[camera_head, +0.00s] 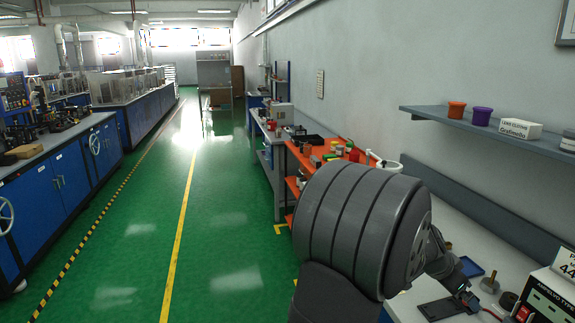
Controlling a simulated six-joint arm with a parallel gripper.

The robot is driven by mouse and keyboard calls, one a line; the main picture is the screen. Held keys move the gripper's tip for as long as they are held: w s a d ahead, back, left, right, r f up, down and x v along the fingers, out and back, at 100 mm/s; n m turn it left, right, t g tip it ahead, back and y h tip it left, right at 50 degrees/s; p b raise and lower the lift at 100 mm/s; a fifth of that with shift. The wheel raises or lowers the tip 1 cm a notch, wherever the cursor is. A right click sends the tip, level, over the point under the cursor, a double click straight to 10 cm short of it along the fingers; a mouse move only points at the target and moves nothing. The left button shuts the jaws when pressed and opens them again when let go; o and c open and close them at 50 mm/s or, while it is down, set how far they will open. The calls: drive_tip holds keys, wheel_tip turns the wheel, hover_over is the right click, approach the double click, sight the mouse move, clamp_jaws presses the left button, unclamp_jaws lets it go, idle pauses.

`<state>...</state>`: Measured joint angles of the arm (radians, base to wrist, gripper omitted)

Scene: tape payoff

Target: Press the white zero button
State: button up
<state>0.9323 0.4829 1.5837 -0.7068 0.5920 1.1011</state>
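No white zero button can be made out. A white-labelled device (555,290) stands at the right edge, cut off by the frame, with a red switch (523,313) on its dark front. My own large grey arm link fills the middle right and hides much of the bench. Beyond it, dark parts that look like my gripper (464,298) hang low over the bench, left of the device and apart from it. Its fingers are too small and dark to tell open from shut.
A white bench (432,287) holds a blue tray (470,267), a black flat item (443,308) and small metal parts (489,283). A wall shelf (500,137) above carries an orange cup (456,109), a purple cup (482,116) and a white box (520,129). The green floor at left is clear.

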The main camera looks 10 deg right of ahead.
drive_tip(key=shift+a, duration=0.15)
drive_tip(key=shift+c, duration=0.2)
clamp_jaws()
idle(1.5)
